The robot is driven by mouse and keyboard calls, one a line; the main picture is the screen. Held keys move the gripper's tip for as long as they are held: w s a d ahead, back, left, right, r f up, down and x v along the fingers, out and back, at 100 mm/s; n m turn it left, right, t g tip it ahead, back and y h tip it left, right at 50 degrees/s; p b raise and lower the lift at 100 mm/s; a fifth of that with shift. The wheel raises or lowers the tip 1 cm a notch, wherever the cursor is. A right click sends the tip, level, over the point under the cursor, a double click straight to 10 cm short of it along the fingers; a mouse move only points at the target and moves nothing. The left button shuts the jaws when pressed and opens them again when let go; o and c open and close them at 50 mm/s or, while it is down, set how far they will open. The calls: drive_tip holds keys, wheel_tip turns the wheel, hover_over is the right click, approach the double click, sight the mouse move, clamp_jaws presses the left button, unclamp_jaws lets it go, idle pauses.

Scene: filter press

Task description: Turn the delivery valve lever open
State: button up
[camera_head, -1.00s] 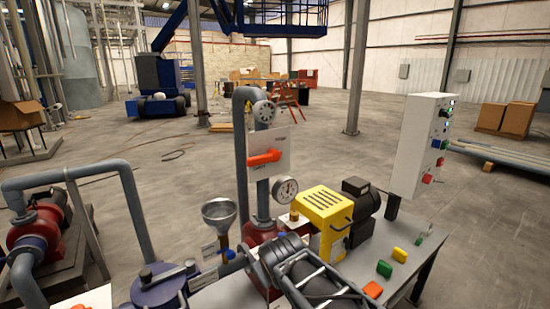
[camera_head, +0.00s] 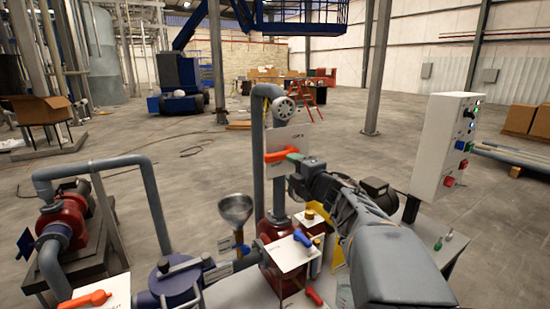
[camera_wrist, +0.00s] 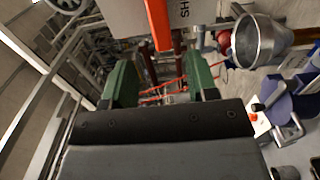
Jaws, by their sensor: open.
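An orange-red lever (camera_head: 276,156) lies roughly level across a white plate (camera_head: 290,140) on the upright grey pipe; I take it for the delivery valve lever, though its label is not readable. My gripper (camera_head: 297,160) is at the right part of this lever, its green fingertip overlapping it in the head view. In the wrist view the lever (camera_wrist: 158,25) shows as an orange bar at the top, above the gap of my gripper (camera_wrist: 160,75). The green jaws are apart with nothing clearly between them. I cannot tell whether they touch the lever.
A funnel (camera_head: 235,210) stands left of the pipe. A control box (camera_head: 446,140) stands at right. My arm hides much of the bench.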

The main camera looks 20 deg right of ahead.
sight(277, 158)
drive_tip(key=w, duration=0.6)
drive_tip(key=w+a+p, duration=0.1)
drive_tip(key=w, duration=0.2)
drive_tip(key=shift+w+a, duration=0.1)
drive_tip(key=shift+w, duration=0.3)
drive_tip(key=shift+c, duration=0.5)
clamp_jaws()
